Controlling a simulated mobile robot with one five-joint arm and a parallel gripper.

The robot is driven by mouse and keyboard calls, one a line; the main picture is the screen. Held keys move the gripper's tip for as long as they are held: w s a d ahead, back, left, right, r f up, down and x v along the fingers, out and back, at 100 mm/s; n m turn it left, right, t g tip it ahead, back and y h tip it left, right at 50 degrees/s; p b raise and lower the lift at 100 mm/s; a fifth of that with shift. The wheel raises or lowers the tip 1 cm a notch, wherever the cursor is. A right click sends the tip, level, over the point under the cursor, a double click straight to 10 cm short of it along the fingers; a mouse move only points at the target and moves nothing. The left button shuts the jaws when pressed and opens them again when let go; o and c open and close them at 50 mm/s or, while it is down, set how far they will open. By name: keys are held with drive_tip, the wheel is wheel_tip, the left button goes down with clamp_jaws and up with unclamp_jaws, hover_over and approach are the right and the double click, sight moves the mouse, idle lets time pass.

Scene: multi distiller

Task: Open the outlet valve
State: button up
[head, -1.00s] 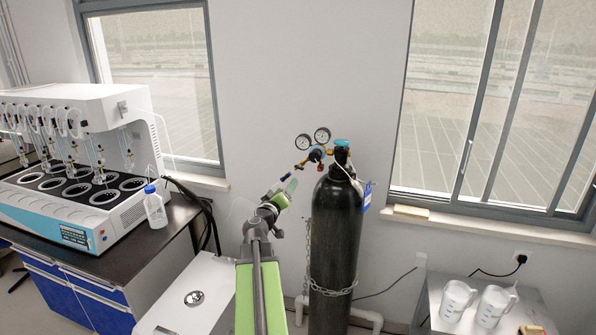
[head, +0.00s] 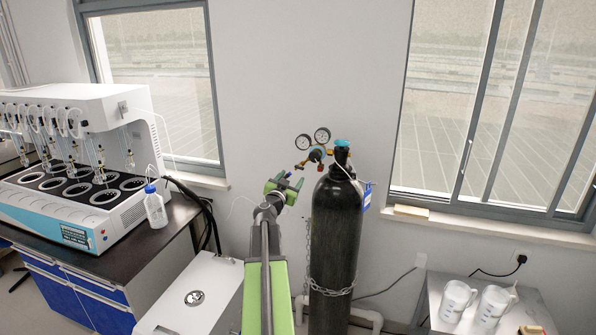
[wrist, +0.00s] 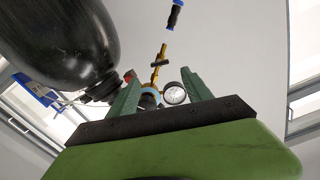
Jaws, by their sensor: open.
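The black gas cylinder (head: 335,230) stands upright against the wall, with a regulator (head: 317,155) and two round gauges on top. A slim outlet line (head: 302,164) runs left and down from the regulator. In the wrist view, a brass outlet piece (wrist: 156,72) carries a dark crosswise handle (wrist: 161,63), seen between and beyond my fingers, with a blue-ended connector (wrist: 174,17) above it. My gripper (head: 289,178) is open and empty, just below and left of the outlet line. In the wrist view my gripper (wrist: 158,76) has its fingers spread, apparently clear of the handle.
A chain (head: 331,291) rings the cylinder. A dark bench (head: 150,255) with a multi-unit distiller (head: 80,190) and a bottle (head: 155,207) stands left. A white box (head: 205,285) is beside my arm. A small table with two beakers (head: 458,300) is at right.

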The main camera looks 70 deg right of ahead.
sight(299, 168)
drive_tip(key=d, duration=0.9)
drive_tip(key=shift+w, duration=0.2)
drive_tip(key=shift+a, duration=0.1)
